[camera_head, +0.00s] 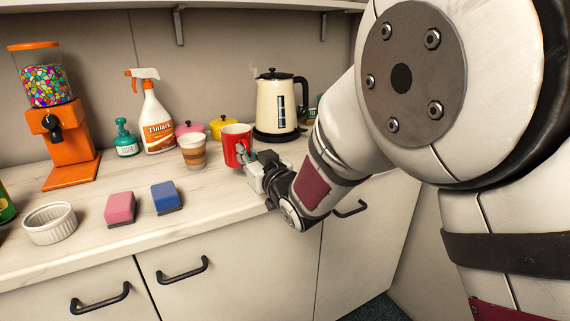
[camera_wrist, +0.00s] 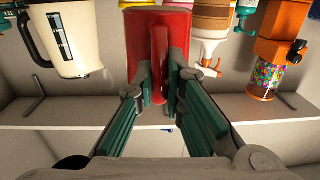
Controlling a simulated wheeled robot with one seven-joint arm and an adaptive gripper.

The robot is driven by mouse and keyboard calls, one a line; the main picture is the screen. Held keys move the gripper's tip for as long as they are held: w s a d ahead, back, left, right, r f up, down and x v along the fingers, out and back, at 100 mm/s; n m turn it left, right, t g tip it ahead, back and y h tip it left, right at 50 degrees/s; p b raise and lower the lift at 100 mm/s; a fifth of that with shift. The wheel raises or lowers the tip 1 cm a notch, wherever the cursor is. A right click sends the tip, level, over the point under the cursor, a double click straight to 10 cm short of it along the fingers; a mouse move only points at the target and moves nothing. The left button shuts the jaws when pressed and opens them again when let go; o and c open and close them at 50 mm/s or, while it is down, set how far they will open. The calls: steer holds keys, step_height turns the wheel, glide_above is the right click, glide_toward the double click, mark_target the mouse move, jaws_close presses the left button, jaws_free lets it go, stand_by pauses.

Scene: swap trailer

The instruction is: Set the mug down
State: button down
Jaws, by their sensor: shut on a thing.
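The layered coffee glass (camera_head: 193,152) stands close to the mug. Behind are a yellow pot (camera_head: 222,126), a pink pot (camera_head: 188,130), a spray bottle (camera_head: 157,122) and a cream kettle (camera_head: 280,108). A blue sponge (camera_head: 166,197) and pink sponge (camera_head: 120,208) lie left; counter between sponges and mug is bare.

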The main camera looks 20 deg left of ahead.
steer(key=shift+w+a, duration=0.3)
steer(key=shift+w, duration=0.05)
steer(key=shift+s+f+b, duration=0.1)
steer(key=shift+f+b, duration=0.3)
steer(key=shift+f, duration=1.3)
steer(key=shift+f, duration=0.1)
steer(key=c, duration=1.7)
jaws_free()
steer(key=shift+d+f, duration=0.1)
steer(key=shift+o, duration=0.2)
steer(key=shift+r, duration=0.2)
steer(key=v, duration=1.2)
steer(key=shift+p, duration=0.35)
